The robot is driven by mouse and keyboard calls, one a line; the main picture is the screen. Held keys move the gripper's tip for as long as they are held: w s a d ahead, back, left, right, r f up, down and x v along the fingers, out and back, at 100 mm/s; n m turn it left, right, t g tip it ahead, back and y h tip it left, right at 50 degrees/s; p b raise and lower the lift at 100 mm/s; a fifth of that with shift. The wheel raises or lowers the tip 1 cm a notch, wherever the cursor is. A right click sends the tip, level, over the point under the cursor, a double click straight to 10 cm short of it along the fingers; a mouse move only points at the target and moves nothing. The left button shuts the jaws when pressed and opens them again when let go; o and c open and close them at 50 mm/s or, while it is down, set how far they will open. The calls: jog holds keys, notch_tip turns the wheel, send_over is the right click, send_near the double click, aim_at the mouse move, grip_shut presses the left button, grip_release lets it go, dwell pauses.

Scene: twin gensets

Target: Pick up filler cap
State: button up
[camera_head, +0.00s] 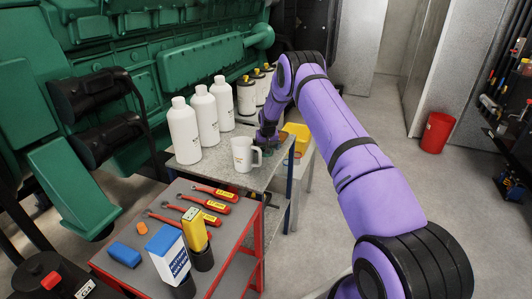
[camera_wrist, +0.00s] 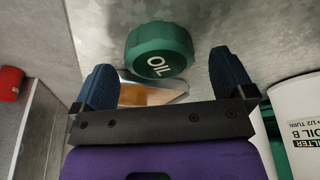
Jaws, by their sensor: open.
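The filler cap (camera_wrist: 160,48) is a round green knob marked OIL, with a ridged rim, on the grey metal table top (camera_wrist: 254,25) in the wrist view. My gripper (camera_wrist: 162,66) is open, its two dark blue fingers on either side of the cap with gaps between, so it holds nothing. The cap lies level with the fingertips and a little beyond them. In the head view, my gripper (camera_head: 267,142) is low over the right side of the grey table, right behind the white jug; the cap is mostly hidden there.
A white jug (camera_head: 244,154) stands close to my gripper on the grey table, with several white bottles (camera_head: 183,132) to the left. A yellow bin (camera_head: 298,133) is just right of my gripper. A red-framed cart (camera_head: 236,232) with tools stands in front. A red bucket (camera_head: 436,134) stands on open floor.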

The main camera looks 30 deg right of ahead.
jog(key=shift+w+d+f, duration=0.1)
jog(key=shift+w+f, duration=0.1)
jog(key=shift+f, duration=0.4)
jog(key=shift+c, duration=0.5)
jog(key=c, duration=0.9)
jog(key=shift+r, duration=0.1)
